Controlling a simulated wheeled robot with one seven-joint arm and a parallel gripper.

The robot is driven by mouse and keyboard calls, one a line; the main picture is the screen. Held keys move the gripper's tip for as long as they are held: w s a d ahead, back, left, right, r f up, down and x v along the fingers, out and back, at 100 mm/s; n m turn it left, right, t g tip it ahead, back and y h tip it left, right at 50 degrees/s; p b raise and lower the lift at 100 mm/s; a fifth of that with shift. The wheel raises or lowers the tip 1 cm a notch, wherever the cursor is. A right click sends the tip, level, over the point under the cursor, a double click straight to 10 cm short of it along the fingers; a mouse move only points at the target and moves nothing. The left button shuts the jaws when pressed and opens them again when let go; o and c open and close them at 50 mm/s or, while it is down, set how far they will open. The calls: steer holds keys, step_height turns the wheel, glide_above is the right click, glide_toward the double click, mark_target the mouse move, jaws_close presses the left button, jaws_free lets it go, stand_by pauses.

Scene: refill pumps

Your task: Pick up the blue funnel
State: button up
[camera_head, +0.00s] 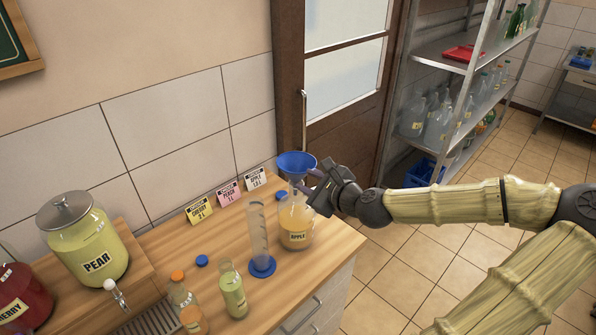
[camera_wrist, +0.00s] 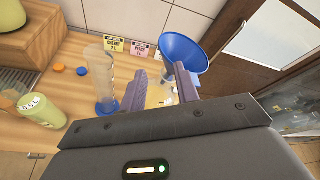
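My gripper (camera_head: 311,184) is just below and to the right of the funnel's cone in the head view. In the wrist view its two fingers (camera_wrist: 161,84) stand apart, with nothing clearly gripped between them. Whether a finger touches the funnel I cannot tell.
A tall clear cylinder on a blue base (camera_head: 261,240) stands left of the APPLE bottle. Small bottles (camera_head: 233,290), loose caps (camera_head: 202,261) and label cards (camera_head: 200,211) are on the wooden counter (camera_head: 170,240). The PEAR jar (camera_head: 83,240) is at left.

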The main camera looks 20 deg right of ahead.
mark_target(285, 171)
steer(key=p+x, duration=0.1)
steer(key=x, duration=0.5)
steer(key=shift+w+f, duration=0.15)
steer(key=shift+w, duration=0.15)
steer(key=p+x, duration=0.3)
steer(key=x, duration=0.1)
steer(key=shift+w+d, duration=0.1)
steer(key=shift+w, duration=0.25)
steer(key=shift+w+f, duration=0.1)
steer(key=shift+w, duration=0.25)
steer(key=shift+s, duration=0.1)
jaws_close()
